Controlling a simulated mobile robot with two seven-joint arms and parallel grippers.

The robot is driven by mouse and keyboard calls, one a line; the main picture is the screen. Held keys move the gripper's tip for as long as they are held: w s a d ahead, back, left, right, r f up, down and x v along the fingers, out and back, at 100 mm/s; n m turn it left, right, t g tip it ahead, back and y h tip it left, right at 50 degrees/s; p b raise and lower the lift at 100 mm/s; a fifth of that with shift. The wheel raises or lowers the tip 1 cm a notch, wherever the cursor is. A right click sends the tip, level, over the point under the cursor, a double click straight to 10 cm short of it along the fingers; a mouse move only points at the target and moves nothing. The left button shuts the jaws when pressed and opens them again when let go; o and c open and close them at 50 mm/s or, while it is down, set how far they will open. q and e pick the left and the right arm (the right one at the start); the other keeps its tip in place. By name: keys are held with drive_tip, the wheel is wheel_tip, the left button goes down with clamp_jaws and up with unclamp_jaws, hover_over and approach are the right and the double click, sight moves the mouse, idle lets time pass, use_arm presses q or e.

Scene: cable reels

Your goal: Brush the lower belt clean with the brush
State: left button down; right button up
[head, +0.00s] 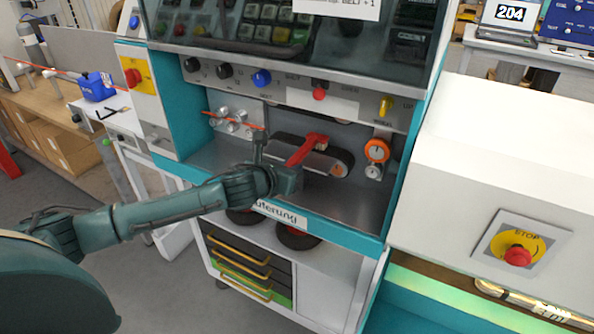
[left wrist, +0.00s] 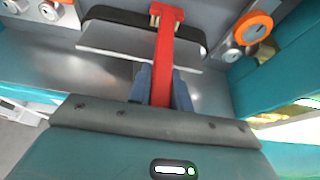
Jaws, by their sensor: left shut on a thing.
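The red brush (head: 301,152) is held in my left gripper (head: 292,172), which is shut on its handle inside the machine's open bay. In the left wrist view the brush (left wrist: 166,55) points away between the two blue-grey fingers of the gripper (left wrist: 161,86). Its head with pale bristles is at the far end, over the black lower belt (head: 343,156). The belt also shows in the left wrist view (left wrist: 197,34), behind a grey plate. I cannot tell whether the bristles touch the belt. My right gripper is not in view.
An orange-ringed dial (head: 377,150) is right of the belt, and silver knobs (head: 229,118) are to its left. The teal bay walls are close on both sides.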

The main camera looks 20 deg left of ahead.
use_arm(q)
drive_tip(key=a, duration=0.8)
drive_tip(key=shift+w+a, duration=0.35)
drive_tip(key=shift+a, duration=0.05)
idle(0.3)
drive_tip(key=shift+r, duration=0.1)
wheel_tip(320, 180, up, 2)
drive_tip(key=shift+d+r, duration=0.1)
drive_tip(key=shift+r, duration=0.1)
idle(0.4)
